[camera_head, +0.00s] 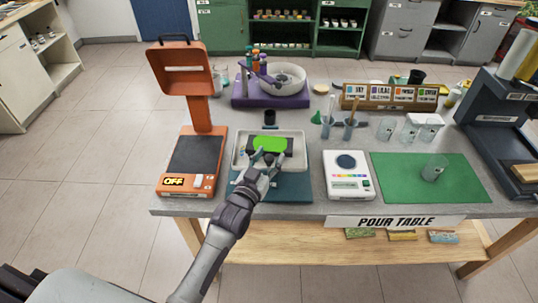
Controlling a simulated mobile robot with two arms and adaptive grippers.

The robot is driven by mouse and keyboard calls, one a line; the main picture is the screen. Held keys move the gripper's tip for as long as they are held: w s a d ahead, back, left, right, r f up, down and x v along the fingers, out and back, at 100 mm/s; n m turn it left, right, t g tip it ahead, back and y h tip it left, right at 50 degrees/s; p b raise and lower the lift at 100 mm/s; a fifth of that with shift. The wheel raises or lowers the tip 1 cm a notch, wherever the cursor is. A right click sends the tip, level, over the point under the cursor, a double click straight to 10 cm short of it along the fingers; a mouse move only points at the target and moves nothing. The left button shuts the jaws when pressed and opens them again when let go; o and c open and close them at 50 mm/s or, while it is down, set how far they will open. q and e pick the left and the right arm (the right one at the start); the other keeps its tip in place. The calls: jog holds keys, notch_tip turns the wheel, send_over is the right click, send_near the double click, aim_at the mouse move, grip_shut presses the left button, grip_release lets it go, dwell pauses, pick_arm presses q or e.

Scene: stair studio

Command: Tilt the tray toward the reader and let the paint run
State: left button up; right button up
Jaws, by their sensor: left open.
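The white tray (240,151) sits on a dark teal base (294,189) near the front of the table. A black plate in the tray carries bright green paint (270,143). The reader (346,175) is a white device with a dark round window and a coloured strip, just right of the tray. My left gripper (268,158) is open at the tray's front, over the near edge of the black plate. I cannot tell whether its fingers touch the plate or the tray. My right gripper is not in view.
An orange stand (183,68) with a screen marked OFF is left of the tray. A purple-based machine (271,101) stands behind. A green mat (397,178) with a clear cup (434,168) lies right of the reader. Cups with sticks (328,126) stand behind the reader.

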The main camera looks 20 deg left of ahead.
pick_arm(q)
jog(key=shift+w, duration=0.2)
jog(key=shift+c, duration=0.3)
grip_shut()
jog(key=shift+d, duration=0.1)
jog(key=shift+w+d+r+m+g+p, duration=0.1)
jog(key=shift+d+r+m+g+p, duration=0.15)
jog(key=shift+d+m+p, duration=0.65)
jog(key=shift+w+d+f+m+g+p, duration=0.15)
jog(key=shift+f+m+g+p, duration=0.1)
jog(key=shift+f+m+p, duration=0.15)
jog(key=shift+o, duration=0.3)
grip_release()
